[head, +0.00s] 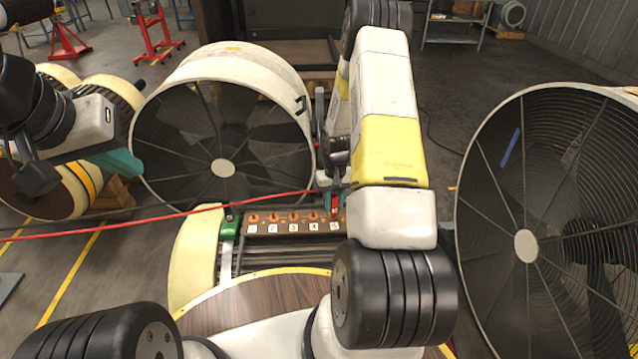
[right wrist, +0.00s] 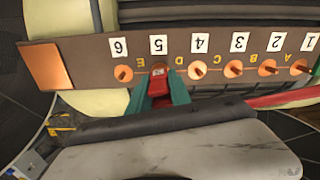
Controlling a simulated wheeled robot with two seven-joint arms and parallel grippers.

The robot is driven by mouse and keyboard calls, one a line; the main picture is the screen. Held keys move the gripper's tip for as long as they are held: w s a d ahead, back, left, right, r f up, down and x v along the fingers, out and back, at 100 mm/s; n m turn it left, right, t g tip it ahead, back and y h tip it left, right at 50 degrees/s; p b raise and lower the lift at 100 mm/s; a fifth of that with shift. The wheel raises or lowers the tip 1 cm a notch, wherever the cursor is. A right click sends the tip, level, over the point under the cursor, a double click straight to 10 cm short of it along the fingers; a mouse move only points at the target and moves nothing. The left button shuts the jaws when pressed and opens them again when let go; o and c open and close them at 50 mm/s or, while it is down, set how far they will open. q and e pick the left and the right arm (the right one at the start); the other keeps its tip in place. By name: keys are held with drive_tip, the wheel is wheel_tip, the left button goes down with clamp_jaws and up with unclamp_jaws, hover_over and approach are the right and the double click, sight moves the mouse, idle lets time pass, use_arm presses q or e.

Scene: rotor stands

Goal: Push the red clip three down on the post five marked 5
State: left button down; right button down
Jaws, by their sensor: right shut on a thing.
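A brown board (head: 262,238) carries a row of copper posts with white number labels. It appears upside down in the right wrist view (right wrist: 60,30). Post five (right wrist: 160,68) stands by the label 5. My right gripper (right wrist: 160,98) has teal fingers shut on the red clip (right wrist: 159,86), right at post five. The clip partly covers this post, and I cannot tell how far down it sits. In the head view my right arm partly hides the red clip (head: 336,202). My left gripper (head: 126,163) hangs at the left, away from the board; its finger gap does not show clearly.
Large round fans stand behind the board (head: 223,168) and at the right (head: 526,245). A green clamp (head: 230,227) sits at the board's left end. Post six (right wrist: 123,73) is bare beside post five.

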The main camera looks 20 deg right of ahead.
drive_tip(key=shift+f, duration=0.45)
drive_tip(key=c, duration=1.1)
unclamp_jaws()
wheel_tip(320, 180, up, 8)
drive_tip(key=shift+r, duration=0.2)
drive_tip(key=s+a+r+t, duration=0.2)
drive_tip(key=s+a+r, duration=0.1)
drive_tip(key=r, duration=0.8)
drive_tip(key=s+a+r+t, duration=0.1)
drive_tip(key=s+a+r, duration=0.15)
drive_tip(key=r, duration=0.95)
drive_tip(key=s+a+r+t, duration=0.1)
drive_tip(key=s+a+r, duration=0.1)
drive_tip(key=s+r, duration=0.2)
drive_tip(key=s+a+r+n+t+y, duration=0.1)
drive_tip(key=s+a+r, duration=0.2)
drive_tip(key=s, duration=0.5)
drive_tip(key=s+a+r+t+y, duration=0.1)
drive_tip(key=s+a+r, duration=0.1)
drive_tip(key=s+r, duration=0.3)
drive_tip(key=shift+s+a, duration=0.35)
drive_tip(key=shift+s, duration=0.3)
